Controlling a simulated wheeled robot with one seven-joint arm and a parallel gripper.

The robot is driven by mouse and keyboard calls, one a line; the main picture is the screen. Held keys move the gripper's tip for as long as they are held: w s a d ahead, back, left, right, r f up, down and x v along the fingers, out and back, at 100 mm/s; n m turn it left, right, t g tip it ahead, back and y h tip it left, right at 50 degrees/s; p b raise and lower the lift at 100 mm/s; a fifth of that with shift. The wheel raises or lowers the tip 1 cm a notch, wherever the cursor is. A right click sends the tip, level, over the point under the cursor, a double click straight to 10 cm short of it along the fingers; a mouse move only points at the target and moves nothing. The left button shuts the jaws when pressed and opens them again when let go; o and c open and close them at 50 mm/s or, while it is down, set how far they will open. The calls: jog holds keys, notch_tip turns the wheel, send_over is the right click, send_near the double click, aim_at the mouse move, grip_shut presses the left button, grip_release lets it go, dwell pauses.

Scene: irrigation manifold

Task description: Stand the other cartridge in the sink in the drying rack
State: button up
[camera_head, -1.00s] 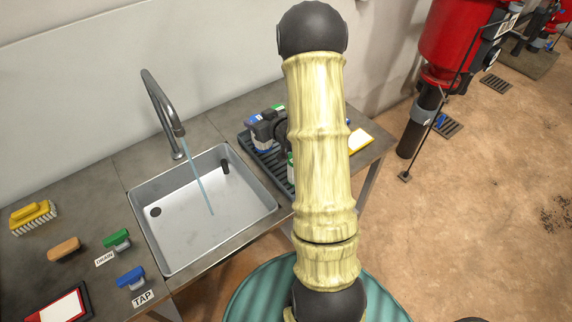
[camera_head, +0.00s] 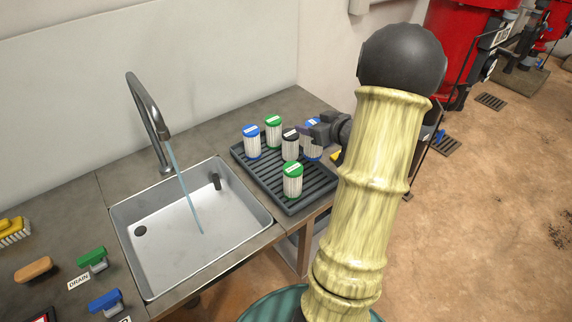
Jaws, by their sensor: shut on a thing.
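My gripper (camera_head: 318,133) is above the right back part of the drying rack (camera_head: 262,182), partly hidden by my arm. It seems shut on a blue-capped white cartridge (camera_head: 313,152), which looks roughly upright; the gripper hides much of it, and I cannot tell whether it touches the rack. Beside it stands a black-capped cartridge (camera_head: 290,147). Also upright in the rack are a blue-capped cartridge (camera_head: 252,144) at back left, a green-capped one (camera_head: 273,131) at the back and another green-capped one (camera_head: 292,181) at the front. The sink (camera_head: 180,235) shows no cartridge.
Water runs from the tap (camera_head: 150,115) into the sink. Green (camera_head: 91,258) and blue (camera_head: 105,301) handles, an orange sponge (camera_head: 34,269) and a yellow brush (camera_head: 12,233) are at left. The rack's front left slots are bare.

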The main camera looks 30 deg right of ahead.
aim_at(310, 151)
notch_tip(310, 151, down, 6)
jog(key=shift+f+b, duration=0.1)
jog(key=shift+b, duration=0.4)
jog(key=shift+f, duration=1.8)
jog(key=shift+b, duration=0.3)
jog(key=shift+f, duration=0.2)
jog(key=o, duration=1)
jog(key=shift+o, duration=0.2)
